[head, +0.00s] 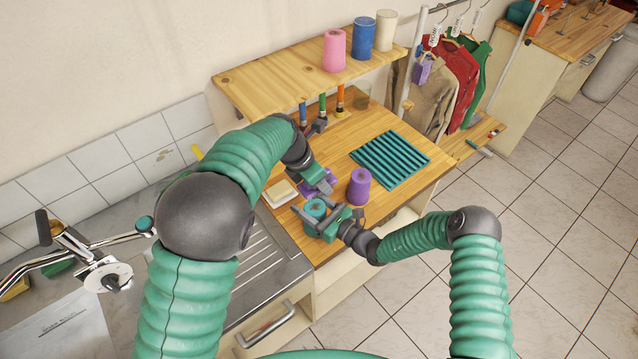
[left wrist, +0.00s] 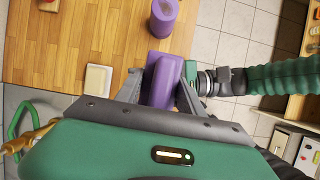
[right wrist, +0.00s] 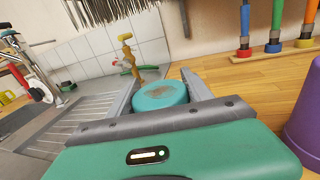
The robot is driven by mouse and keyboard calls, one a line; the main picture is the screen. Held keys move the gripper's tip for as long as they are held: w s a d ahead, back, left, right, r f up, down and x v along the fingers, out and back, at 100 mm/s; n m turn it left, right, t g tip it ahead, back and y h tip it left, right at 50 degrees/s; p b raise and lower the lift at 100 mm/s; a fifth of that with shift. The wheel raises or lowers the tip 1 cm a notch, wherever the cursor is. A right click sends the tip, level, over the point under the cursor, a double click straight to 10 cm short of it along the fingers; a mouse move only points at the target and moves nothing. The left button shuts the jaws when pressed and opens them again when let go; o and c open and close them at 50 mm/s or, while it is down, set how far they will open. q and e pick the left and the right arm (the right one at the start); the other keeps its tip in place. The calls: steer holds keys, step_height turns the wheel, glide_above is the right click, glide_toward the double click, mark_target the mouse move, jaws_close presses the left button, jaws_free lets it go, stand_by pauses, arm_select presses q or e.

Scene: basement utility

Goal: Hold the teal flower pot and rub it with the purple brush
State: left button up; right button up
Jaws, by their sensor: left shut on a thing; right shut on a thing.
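The teal flower pot (head: 315,208) is near the front edge of the wooden worktop, between the fingers of my right gripper (head: 329,220), which is shut on it. In the right wrist view the pot (right wrist: 160,95) shows a brownish smudge on its upward face. My left gripper (head: 318,183) is shut on the purple brush (left wrist: 162,82), just behind the pot in the head view. In the left wrist view the brush lies close beside my right gripper; I cannot tell whether brush and pot touch.
A purple cone-like spool (head: 359,187) stands close to the right of both grippers. A teal ribbed mat (head: 390,160) lies farther back. A pale block (head: 281,192) lies left of the brush, near the sink. A shelf (head: 262,88) with several spools overhangs the back.

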arm_select(q)
steer(key=shift+f, duration=0.15)
steer(key=shift+w+a+f, duration=0.1)
steer(key=shift+a+f, duration=0.1)
steer(key=shift+f, duration=1.35)
steer(key=shift+a+f, duration=0.15)
steer(key=shift+f, duration=1.4)
steer(key=shift+f, duration=0.4)
